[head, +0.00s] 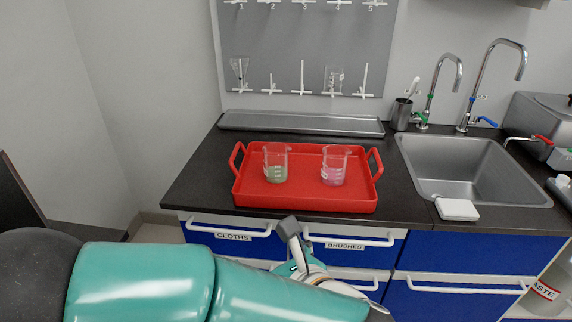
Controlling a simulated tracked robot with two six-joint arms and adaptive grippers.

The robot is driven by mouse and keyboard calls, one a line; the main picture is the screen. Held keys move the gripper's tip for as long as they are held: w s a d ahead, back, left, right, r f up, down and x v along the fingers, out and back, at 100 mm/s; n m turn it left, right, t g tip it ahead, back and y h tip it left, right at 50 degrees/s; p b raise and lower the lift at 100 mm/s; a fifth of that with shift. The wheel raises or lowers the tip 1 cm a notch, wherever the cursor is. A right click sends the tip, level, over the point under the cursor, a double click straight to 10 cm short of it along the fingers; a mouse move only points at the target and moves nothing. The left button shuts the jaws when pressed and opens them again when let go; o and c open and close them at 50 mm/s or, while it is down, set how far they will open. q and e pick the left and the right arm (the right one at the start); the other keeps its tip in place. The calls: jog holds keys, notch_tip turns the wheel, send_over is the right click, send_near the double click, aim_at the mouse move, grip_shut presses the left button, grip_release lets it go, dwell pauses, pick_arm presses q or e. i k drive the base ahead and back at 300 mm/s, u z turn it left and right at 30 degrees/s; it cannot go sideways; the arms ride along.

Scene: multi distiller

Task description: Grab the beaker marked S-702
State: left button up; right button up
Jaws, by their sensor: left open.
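Two glass beakers stand upright in a red tray (306,202) on the dark counter. The left beaker (275,163) holds a greenish liquid, and the right beaker (334,166) holds a pink liquid. Their markings are too small to read, so I cannot tell which is S-702. My left gripper (291,232) is in front of the drawers, below the counter's front edge, and apart from both beakers. It is open, and much of it is hidden by my own arm. My right gripper is not in view.
A metal sink (466,170) with two taps is at the right, with a white block (456,209) on its front edge. A grey shallow tray (302,123) lies behind the red tray. A pegboard (300,55) with glassware hangs above. Blue drawers (350,246) with white handles are below the counter.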

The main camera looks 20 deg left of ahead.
aim_at(276, 163)
jog(key=i, duration=0.95)
jog(key=u, duration=0.05)
